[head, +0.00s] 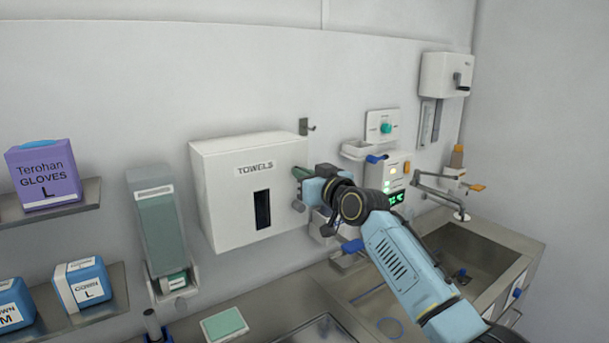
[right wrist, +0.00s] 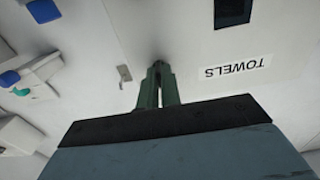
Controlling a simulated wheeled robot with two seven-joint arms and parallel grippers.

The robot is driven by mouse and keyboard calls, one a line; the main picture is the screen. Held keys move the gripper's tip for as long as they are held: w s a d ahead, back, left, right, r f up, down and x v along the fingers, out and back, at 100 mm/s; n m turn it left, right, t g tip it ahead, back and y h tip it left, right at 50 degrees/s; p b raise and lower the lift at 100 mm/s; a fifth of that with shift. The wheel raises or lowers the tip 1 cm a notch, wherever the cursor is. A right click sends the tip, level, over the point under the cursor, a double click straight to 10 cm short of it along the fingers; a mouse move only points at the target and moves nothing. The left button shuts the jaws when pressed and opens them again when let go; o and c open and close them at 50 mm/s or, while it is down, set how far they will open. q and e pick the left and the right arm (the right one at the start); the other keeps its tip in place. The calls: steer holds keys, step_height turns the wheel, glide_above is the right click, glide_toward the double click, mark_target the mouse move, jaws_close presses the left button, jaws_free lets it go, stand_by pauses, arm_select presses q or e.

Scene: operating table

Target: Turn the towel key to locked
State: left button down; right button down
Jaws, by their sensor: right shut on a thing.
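The white towel dispenser (head: 225,180), labelled TOWELS, hangs on the wall at the middle of the head view. It also fills much of the right wrist view (right wrist: 190,45), upside down. My right gripper (head: 297,173) is at the dispenser's right side. In the right wrist view its green fingers (right wrist: 158,80) are close together, shut on the towel key at the dispenser's surface. The key is mostly hidden between the fingertips, so I cannot tell its angle. My left gripper is not in view.
A metal hook (head: 305,126) is on the wall just above my right gripper. A wall unit with a green display (head: 396,197) and a sink (head: 475,250) are to the right. A tall soap-like dispenser (head: 160,220) and shelves with a purple glove box (head: 45,175) are left.

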stand_by(0.3)
steer(key=c, duration=1.6)
jaws_free()
steer(key=b+v, duration=0.1)
steer(key=v, duration=1.2)
steer(key=shift+s+d, duration=0.1)
steer(key=shift+s, duration=0.05)
